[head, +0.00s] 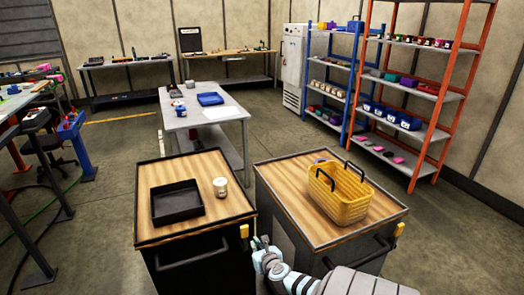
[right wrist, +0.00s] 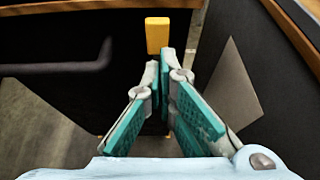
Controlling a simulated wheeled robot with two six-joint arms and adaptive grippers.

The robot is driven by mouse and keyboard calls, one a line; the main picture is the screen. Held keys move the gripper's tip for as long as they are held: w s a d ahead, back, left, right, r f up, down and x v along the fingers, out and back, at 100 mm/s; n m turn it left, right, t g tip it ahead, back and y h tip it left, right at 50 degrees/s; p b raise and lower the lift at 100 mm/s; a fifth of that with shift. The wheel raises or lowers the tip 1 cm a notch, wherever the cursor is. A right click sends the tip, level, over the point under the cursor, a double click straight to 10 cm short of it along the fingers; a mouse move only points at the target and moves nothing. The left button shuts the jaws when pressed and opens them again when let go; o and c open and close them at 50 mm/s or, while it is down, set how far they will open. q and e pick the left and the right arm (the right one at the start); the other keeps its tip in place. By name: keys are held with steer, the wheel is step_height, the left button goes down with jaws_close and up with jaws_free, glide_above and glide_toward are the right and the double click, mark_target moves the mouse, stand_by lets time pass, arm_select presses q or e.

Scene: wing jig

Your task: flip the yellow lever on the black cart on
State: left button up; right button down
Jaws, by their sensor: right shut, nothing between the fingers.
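The black cart (head: 190,262) stands at the front left with a wooden top. Its yellow lever (head: 244,231) is a small upright block at the right end of its front face. In the right wrist view the yellow lever (right wrist: 157,35) stands just beyond my fingertips, against the cart's dark front (right wrist: 75,45). My right gripper (head: 262,243) is shut and empty, close to the lever on its right and slightly below it in the head view. I cannot tell whether the fingertips touch it. My left gripper is not in view.
A second cart (head: 268,212) with a yellow basket (head: 340,195) stands close on the right and has its own yellow lever (head: 399,229). A narrow gap separates the carts. The black cart's top carries a black tray (head: 177,203) and a cup (head: 220,187). Its front handle (head: 190,258) sticks out.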

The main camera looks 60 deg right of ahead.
arm_select(q)
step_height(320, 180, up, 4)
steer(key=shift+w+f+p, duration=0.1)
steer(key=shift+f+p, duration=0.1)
steer(key=shift+p, duration=0.95)
arm_select(e)
steer(key=s+a+r, duration=0.1)
steer(key=r, duration=0.1)
steer(key=s+a+r, duration=0.1)
steer(key=a+r, duration=0.1)
steer(key=shift+s, duration=0.2)
steer(key=shift+s+d, duration=0.1)
